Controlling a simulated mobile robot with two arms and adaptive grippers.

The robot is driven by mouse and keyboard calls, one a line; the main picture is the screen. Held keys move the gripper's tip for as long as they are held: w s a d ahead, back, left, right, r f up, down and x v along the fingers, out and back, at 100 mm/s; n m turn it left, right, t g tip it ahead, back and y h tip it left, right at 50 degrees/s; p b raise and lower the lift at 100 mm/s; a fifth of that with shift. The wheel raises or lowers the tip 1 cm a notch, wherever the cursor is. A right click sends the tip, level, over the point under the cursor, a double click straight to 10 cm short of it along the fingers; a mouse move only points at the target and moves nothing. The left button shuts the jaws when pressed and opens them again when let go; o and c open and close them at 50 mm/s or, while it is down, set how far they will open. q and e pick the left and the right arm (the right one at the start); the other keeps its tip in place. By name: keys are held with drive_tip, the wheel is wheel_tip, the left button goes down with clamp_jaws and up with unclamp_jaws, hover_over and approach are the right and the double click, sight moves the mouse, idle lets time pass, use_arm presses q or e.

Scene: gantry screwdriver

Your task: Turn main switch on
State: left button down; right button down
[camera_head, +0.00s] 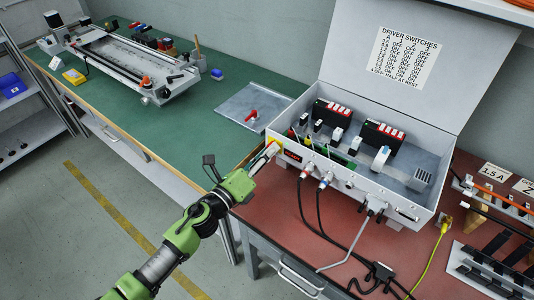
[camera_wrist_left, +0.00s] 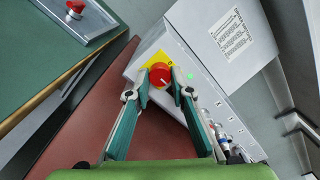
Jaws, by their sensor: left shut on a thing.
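The main switch is a red rotary knob on a yellow plate; the plate (camera_head: 273,142) sits at the left end of the front of the open grey control box (camera_head: 349,184). In the left wrist view the knob (camera_wrist_left: 160,73) stands between the fingertips, with a white mark line running diagonally on it. My left gripper (camera_head: 266,156) is shut on the knob, one finger on each side, and hides most of it in the head view. In the left wrist view a green light (camera_wrist_left: 190,76) shows on the box beside the knob. My right gripper is not in view.
The box stands on a red-topped bench (camera_head: 270,210), its lid raised with a driver switches chart (camera_head: 404,57). Cables hang from its front. A rail assembly (camera_head: 130,65) is farther left.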

use_arm(q)
drive_tip(key=shift+f, duration=0.1)
idle(0.3)
drive_tip(key=c, duration=1.8)
unclamp_jaws()
drive_tip(key=shift+a, duration=0.1)
drive_tip(key=v, duration=1.1)
drive_tip(key=shift+s+a, duration=0.15)
drive_tip(key=shift+s, duration=0.2)
